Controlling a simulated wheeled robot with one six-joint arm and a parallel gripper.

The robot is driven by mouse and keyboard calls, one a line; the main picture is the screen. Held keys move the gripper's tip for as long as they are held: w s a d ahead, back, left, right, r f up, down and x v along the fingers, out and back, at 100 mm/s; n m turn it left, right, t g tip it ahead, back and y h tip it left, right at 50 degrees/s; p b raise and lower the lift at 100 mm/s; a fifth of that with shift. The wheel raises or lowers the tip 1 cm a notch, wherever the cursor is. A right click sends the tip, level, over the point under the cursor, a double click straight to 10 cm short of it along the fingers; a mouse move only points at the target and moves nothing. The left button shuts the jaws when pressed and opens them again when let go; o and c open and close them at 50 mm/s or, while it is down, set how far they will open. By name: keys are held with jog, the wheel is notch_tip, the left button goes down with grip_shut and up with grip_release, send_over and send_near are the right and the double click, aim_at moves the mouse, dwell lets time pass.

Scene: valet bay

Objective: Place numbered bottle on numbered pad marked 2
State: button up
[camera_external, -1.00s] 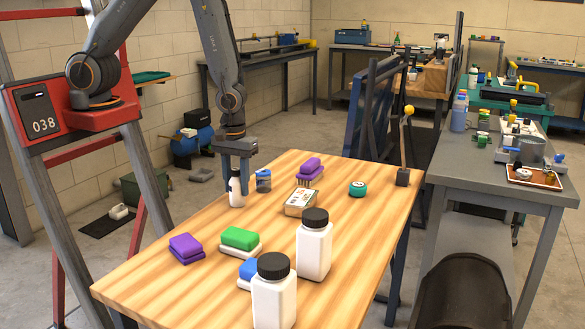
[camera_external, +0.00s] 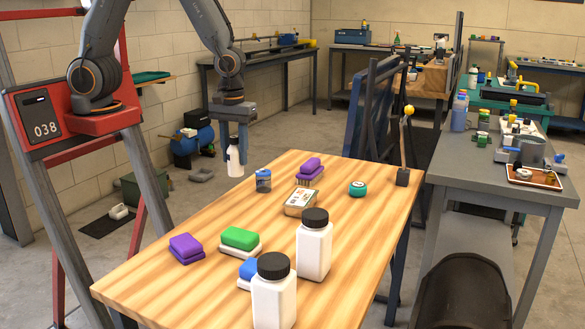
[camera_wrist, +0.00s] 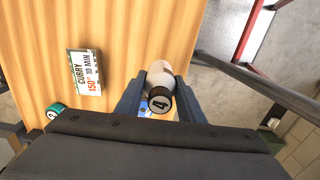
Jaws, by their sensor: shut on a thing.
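My gripper (camera_external: 234,135) is shut on a white bottle (camera_external: 235,160) with a dark cap, held upright in the air over the table's far-left edge. In the wrist view the bottle (camera_wrist: 161,88) sits between the two fingers, and its black cap reads 4. A teal round object (camera_external: 357,188) with a pale top lies at the table's right; in the wrist view the teal object (camera_wrist: 55,111) is partly cut off by my gripper body and seems to read 2. I cannot tell whether it is a pad. No other pad marked 2 is clear.
Bare wood lies left of the curry box.

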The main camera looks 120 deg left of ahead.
jog(key=w+a+r+b, duration=0.1)
jog(key=w+a+b, duration=0.1)
jog(key=w+a, duration=0.5)
jog(key=w+a+b, duration=0.2)
jog(key=w+a, duration=0.1)
jog(key=w, duration=0.7)
jog(key=n+b, duration=0.1)
jog(key=b, duration=0.1)
send_over(358, 184)
notch_tip(358, 184, down, 7)
jog(key=shift+d+r, duration=0.1)
jog(key=o, duration=0.9)
jog(key=shift+o, duration=1.1)
